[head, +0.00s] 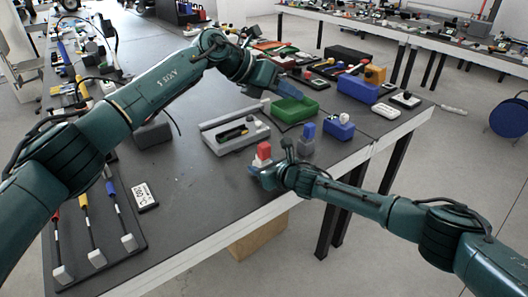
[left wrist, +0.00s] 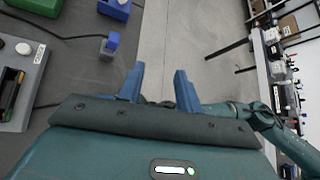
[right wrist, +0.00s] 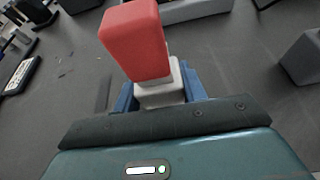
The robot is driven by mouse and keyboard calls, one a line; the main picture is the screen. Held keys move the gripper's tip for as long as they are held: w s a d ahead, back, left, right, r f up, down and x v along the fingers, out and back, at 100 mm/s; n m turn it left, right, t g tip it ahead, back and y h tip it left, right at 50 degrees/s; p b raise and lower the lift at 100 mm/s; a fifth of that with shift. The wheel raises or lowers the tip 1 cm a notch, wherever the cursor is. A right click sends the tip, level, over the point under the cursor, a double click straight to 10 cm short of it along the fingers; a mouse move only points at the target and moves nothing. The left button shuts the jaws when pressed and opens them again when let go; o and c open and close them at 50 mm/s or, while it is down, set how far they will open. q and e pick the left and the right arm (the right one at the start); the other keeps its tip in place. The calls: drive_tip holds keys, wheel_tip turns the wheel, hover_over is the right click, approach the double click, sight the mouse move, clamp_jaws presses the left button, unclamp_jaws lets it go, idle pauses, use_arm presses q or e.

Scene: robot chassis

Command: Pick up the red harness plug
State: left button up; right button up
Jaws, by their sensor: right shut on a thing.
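The red harness plug (head: 263,150) is a red block on a pale grey base, near the front right edge of the table. It fills the upper middle of the right wrist view (right wrist: 136,40). My right gripper (head: 258,167) is shut on it, with blue fingers on both sides of the grey base (right wrist: 162,93). I cannot tell whether it is clear of the table. My left gripper (head: 291,86) is above the table farther back. In the left wrist view its fingers (left wrist: 159,88) are apart with nothing between them.
A grey fixture (head: 232,145), a blue plug on a grey base (head: 308,131), a green bin (head: 294,109) and a blue block (head: 338,128) stand nearby. A small meter (head: 145,196) and a board of cables (head: 75,255) lie front left. Bare tabletop lies in front.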

sight(263, 145)
use_arm(q)
drive_tip(key=a+f+m+y, duration=0.1)
drive_tip(key=a+f+y, duration=0.6)
drive_tip(key=a, duration=0.1)
drive_tip(key=shift+g, duration=0.4)
drive_tip(key=x, duration=0.5)
drive_tip(key=shift+f, duration=0.25)
drive_tip(key=shift+d+x, duration=0.2)
drive_tip(key=shift+x, duration=1.95)
drive_tip(key=shift+w+d+f, duration=0.1)
drive_tip(key=shift+f, duration=0.4)
drive_tip(key=c, duration=0.7)
